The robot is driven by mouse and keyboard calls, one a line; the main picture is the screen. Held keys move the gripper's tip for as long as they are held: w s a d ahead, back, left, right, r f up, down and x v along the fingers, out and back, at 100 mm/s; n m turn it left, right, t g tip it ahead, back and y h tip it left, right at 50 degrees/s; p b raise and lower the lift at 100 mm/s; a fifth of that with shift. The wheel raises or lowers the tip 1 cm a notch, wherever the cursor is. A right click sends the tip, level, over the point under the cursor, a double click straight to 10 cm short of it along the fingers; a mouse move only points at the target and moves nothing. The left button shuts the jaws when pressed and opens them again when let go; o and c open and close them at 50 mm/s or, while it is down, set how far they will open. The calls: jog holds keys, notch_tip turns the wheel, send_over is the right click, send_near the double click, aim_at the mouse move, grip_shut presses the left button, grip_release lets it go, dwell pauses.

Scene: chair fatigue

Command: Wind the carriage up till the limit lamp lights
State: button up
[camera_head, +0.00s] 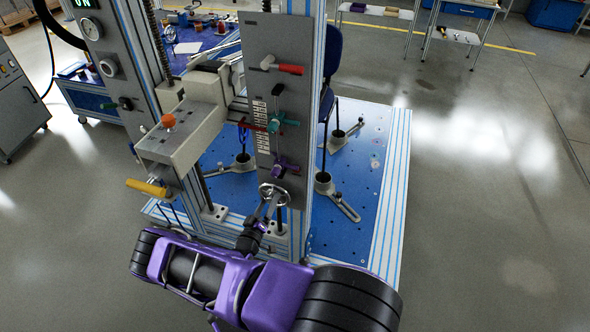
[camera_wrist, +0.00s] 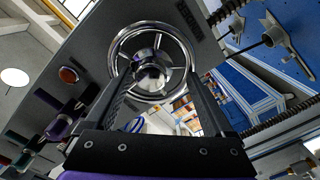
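The chrome handwheel (camera_head: 272,193) is at the foot of the grey upright panel. In the wrist view the handwheel (camera_wrist: 112,48) fills the upper middle. My gripper (camera_head: 268,203) is at the wheel, its two fingers apart on either side of the hub; I see no clear contact. The grey carriage (camera_head: 195,125) is beside the panel, on the column, with an orange knob on top and a yellow handle at its front. A round orange-red lens (camera_wrist: 68,75), possibly the limit lamp, is on the panel in the wrist view and shows no clear glow.
The panel (camera_head: 262,50) carries a red lever (camera_head: 289,69), a teal handle (camera_head: 285,122) and a purple handle (camera_head: 287,168) above the wheel. Open floor (camera_head: 480,200) is at the right.

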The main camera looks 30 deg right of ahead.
jog(key=shift+w+d+r, duration=0.2)
jog(key=shift+d+r, duration=0.15)
jog(key=shift+d, duration=0.1)
jog(key=shift+w+d+r, duration=0.15)
jog(key=shift+d+r, duration=0.15)
jog(key=shift+d, duration=0.15)
jog(key=shift+s+a+f, duration=0.15)
jog(key=shift+s+a, duration=0.35)
jog(key=shift+s, duration=0.05)
jog(key=shift+v, duration=1.95)
jog(key=shift+a+f, duration=0.1)
jog(key=shift+f, duration=0.05)
jog(key=n+b, duration=0.1)
jog(key=n, duration=0.5)
jog(key=shift+w, duration=0.1)
jog(key=shift+b, duration=0.3)
jog(key=n+b, duration=0.1)
jog(key=n, duration=0.5)
jog(key=shift+f+n+b, duration=0.1)
jog(key=shift+n+b, duration=0.2)
